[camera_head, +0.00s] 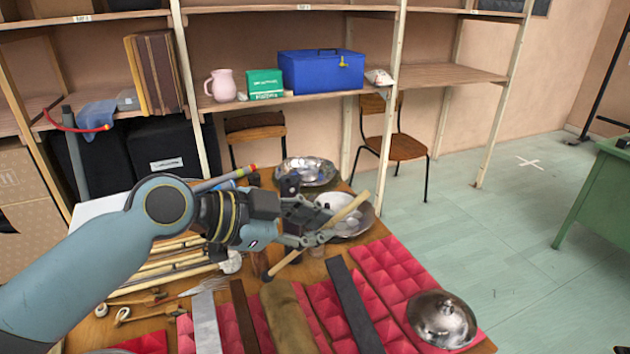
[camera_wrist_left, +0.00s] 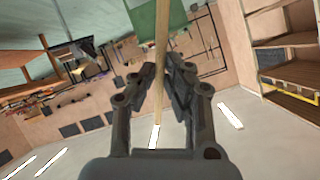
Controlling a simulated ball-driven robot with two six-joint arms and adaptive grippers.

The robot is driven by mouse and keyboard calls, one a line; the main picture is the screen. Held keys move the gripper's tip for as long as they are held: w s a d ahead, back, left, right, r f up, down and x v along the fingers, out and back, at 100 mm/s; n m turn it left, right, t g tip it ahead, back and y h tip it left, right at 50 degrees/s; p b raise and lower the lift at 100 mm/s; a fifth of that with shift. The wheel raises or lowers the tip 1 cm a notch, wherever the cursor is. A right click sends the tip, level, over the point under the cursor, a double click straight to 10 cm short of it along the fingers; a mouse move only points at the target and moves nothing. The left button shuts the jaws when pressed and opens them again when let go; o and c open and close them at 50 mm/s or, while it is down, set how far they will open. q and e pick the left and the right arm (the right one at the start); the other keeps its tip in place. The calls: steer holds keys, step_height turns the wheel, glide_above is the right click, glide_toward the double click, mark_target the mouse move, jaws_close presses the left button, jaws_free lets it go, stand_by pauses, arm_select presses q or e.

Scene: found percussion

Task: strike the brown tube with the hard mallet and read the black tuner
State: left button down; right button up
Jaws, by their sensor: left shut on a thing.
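My left gripper (camera_head: 318,230) is shut on a pale wooden stick (camera_head: 346,208), held slantwise above the table. The stick's lower left end is near a small dark piece, and I cannot tell if that is the mallet's head. In the left wrist view the same stick (camera_wrist_left: 161,50) runs up between the fingers of my left gripper (camera_wrist_left: 165,85). A broad brown tube (camera_head: 286,320) lies on red foam below and to the left of the gripper, apart from it. I cannot make out the black tuner for certain. My right gripper is not in view.
Grey and dark bars (camera_head: 352,305) lie beside the tube on red foam (camera_head: 385,270). A shiny metal dome (camera_head: 441,318) sits at right. Metal bowls (camera_head: 306,170) stand at the table's back. Several pale sticks (camera_head: 160,265) lie at left. Shelves (camera_head: 440,75) stand behind.

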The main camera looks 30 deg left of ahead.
arm_select(q)
steer(key=shift+s+d, duration=0.1)
steer(key=shift+d, duration=0.1)
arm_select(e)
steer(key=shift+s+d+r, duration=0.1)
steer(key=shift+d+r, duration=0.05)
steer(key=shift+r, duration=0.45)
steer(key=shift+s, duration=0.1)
arm_select(q)
steer(key=shift+w+a, duration=0.2)
steer(key=shift+w, duration=0.1)
steer(key=w+a+b, duration=0.2)
steer(key=w+a, duration=0.1)
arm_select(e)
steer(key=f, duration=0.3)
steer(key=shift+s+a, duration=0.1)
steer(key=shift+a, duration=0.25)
